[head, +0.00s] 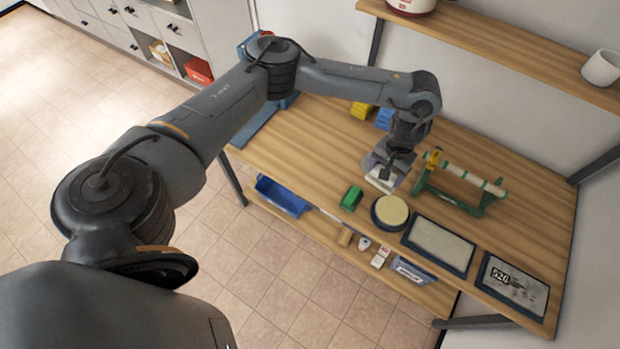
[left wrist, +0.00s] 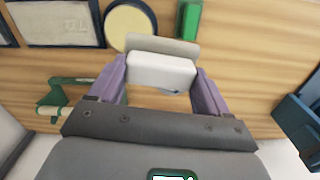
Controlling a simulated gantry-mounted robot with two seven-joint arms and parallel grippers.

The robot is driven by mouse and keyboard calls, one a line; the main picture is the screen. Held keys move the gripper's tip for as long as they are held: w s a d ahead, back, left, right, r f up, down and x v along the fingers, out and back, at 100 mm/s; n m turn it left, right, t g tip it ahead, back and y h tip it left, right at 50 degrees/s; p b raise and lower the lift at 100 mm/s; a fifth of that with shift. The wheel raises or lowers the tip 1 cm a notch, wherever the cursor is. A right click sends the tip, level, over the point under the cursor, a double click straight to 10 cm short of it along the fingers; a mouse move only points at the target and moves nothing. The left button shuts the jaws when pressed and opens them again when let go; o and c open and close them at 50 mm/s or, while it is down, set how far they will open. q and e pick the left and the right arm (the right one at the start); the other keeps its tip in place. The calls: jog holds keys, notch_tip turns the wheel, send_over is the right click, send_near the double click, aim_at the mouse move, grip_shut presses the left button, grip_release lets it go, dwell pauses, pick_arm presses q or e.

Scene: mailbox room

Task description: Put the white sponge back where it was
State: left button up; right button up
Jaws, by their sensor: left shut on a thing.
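My left gripper (head: 383,172) is over the middle of the wooden table (head: 315,137), pointing down. In the left wrist view its two purple fingers (left wrist: 160,80) are shut on the white sponge (left wrist: 162,70), one on each side. A flat grey-beige piece (left wrist: 163,46) shows just beyond the sponge; I cannot tell whether they touch. In the head view the sponge (head: 381,182) shows below the fingers; its height above the table is unclear. My right gripper is in neither view.
A green block (head: 352,198), a round cream pad (head: 390,212), a framed grey panel (head: 438,245) and a "520" picture (head: 513,285) line the front edge. A green stand with a roller (head: 465,180) is to the right. Yellow (head: 362,110) and blue (head: 384,119) blocks are behind. A lower shelf holds a blue bin (head: 282,196).

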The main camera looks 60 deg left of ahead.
pick_arm(q)
jog(key=shift+n, duration=0.7)
jog(key=s+a+f+b, duration=0.1)
jog(key=s+a+f, duration=0.2)
jog(key=a, duration=0.3)
jog(key=s+a+f+b, duration=0.2)
jog(key=s+a+f, duration=0.2)
jog(key=a+f, duration=0.2)
jog(key=s+a+f+b, duration=0.1)
jog(key=s+a+f, duration=0.3)
jog(key=a+f, duration=0.1)
jog(key=shift+s+a+b, duration=0.2)
jog(key=shift+a+b, duration=0.1)
jog(key=shift+a, duration=0.15)
jog(key=shift+f, duration=2.05)
jog(key=o, duration=1.3)
jog(key=shift+f, duration=0.15)
jog(key=shift+o, duration=0.2)
